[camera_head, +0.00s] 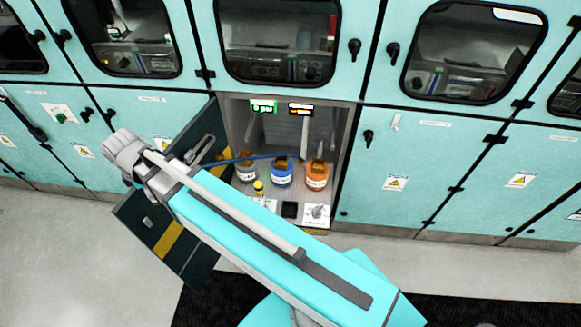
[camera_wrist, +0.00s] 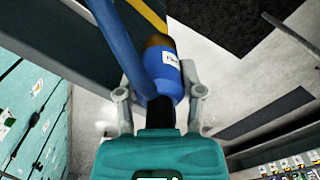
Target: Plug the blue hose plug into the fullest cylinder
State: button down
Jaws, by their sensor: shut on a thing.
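In the wrist view, my gripper (camera_wrist: 160,93) is shut on the blue hose plug (camera_wrist: 161,72), a blue body with a white label and a brown end. A thick blue hose (camera_wrist: 118,45) passes beside it. In the head view, my arm hides the gripper and the plug; the blue hose (camera_head: 245,159) runs from the cabinet to behind my arm. Inside the open cabinet stand a white-grey cylinder (camera_head: 245,175), a blue cylinder (camera_head: 282,178) and an orange cylinder (camera_head: 316,181), with labels and brown tops. Two displays hang above, one green (camera_head: 264,107), one orange (camera_head: 301,109); their readings are too small to read.
Dark open doors with yellow stripes (camera_head: 168,240) stand at the cabinet's left, close to my arm. A small yellow item (camera_head: 258,187), a black box (camera_head: 290,210) and a white panel (camera_head: 317,214) sit in front of the cylinders. Closed teal cabinets (camera_head: 440,160) flank the opening. Floor (camera_head: 60,270) is clear at left.

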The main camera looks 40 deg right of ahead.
aim_at(317, 171)
jog(key=u, duration=1.15)
jog(key=k, duration=0.45)
jog(key=z, duration=1.55)
